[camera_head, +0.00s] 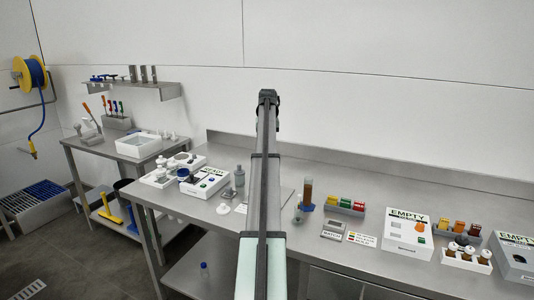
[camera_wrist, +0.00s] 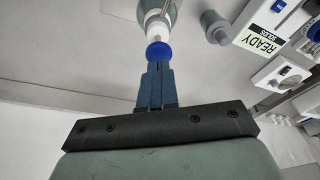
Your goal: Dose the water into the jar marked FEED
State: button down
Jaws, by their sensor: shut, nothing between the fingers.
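My gripper (camera_wrist: 157,66) shows in the wrist view with its blue-grey fingers closed together and empty. Just beyond the fingertips is a round blue cap or bulb (camera_wrist: 158,51). I cannot tell whether the fingers touch it. Behind it are a white collar (camera_wrist: 157,29) and part of a grey, translucent vessel (camera_wrist: 145,10), cut off by the frame's top edge. In the head view my arm runs up the middle, and my gripper cannot be made out there. I can read no FEED mark in either view, and I cannot tell which vessel holds the water.
In the wrist view a white device marked READY (camera_wrist: 268,38) is at the upper right, beside a grey knob-like part (camera_wrist: 215,27). In the head view a brown cylinder (camera_head: 308,190), EMPTY-marked units (camera_head: 408,234) and colored racks (camera_head: 345,205) stand right of my arm. A grey bottle (camera_head: 239,176) stands left.

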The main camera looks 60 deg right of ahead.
jog(key=shift+f, duration=0.2)
jog(key=shift+s+a+x, duration=0.1)
jog(key=shift+a+x, duration=0.05)
jog(key=shift+x, duration=0.85)
jog(key=shift+s+a+x, duration=0.1)
jog(key=shift+a+x, duration=0.1)
jog(key=shift+x, duration=0.75)
jog(key=shift+w+d+v, duration=0.1)
jog(key=shift+d+v, duration=0.1)
jog(key=shift+v, duration=0.85)
jog(key=shift+w+d+v, duration=0.1)
jog(key=shift+d+v, duration=0.05)
jog(key=shift+v, duration=0.85)
jog(key=shift+r, duration=0.2)
jog(key=shift+w+d+v, duration=0.1)
jog(key=shift+d+v, duration=0.1)
jog(key=shift+v, duration=1)
jog(key=shift+w+d+v, duration=0.15)
jog(key=shift+d+v, duration=0.05)
jog(key=shift+v, duration=0.95)
jog(key=shift+r, duration=0.1)
